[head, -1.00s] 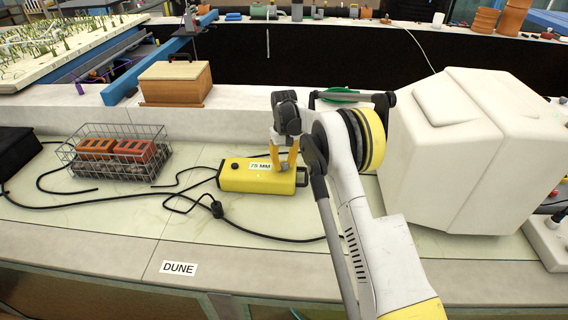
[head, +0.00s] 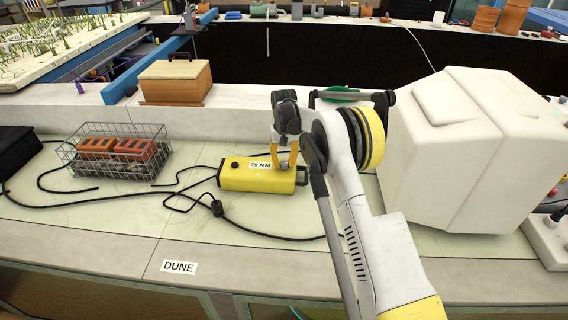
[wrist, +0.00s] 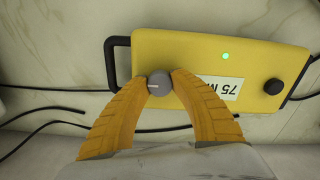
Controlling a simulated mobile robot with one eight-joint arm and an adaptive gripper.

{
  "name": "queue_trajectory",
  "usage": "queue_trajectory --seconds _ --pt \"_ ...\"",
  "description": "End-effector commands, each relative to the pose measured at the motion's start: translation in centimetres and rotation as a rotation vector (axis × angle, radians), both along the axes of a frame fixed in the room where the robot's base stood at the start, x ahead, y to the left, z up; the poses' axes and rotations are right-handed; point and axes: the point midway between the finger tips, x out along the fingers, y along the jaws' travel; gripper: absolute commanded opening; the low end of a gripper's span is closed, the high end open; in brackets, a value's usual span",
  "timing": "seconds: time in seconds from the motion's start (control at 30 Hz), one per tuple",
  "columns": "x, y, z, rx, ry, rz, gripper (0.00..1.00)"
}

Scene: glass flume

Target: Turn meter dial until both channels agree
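The meter is a yellow box (head: 250,181) lying on the pale bench in the head view, with a black handle at its right end. The wrist view shows its yellow case (wrist: 185,52), a lit green light (wrist: 225,56), a white label (wrist: 222,89) with partly hidden "75 MM" text, and a black knob (wrist: 273,87). A grey dial (wrist: 159,84) with a white mark pointing left sits near the handle end. My gripper (wrist: 160,80) has its two yellow fingers on either side of the dial, closed against it. The head view shows my gripper (head: 284,165) over the box's right end.
A wire basket (head: 112,160) with orange bricks stands left of the meter. Black cables (head: 190,196) run around the meter. A wooden box (head: 175,83) sits on the ledge behind. A large white housing (head: 460,150) stands to the right. The bench front edge is clear.

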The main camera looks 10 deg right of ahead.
Motion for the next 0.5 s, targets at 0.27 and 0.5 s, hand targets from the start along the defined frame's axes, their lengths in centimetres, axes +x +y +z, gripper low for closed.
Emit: queue_trajectory --seconds 0.27,0.5 --pt "0.0 0.0 0.0 0.000 0.000 0.000 0.51" --pt "0.0 0.0 1.2 0.000 0.000 0.001 0.51"
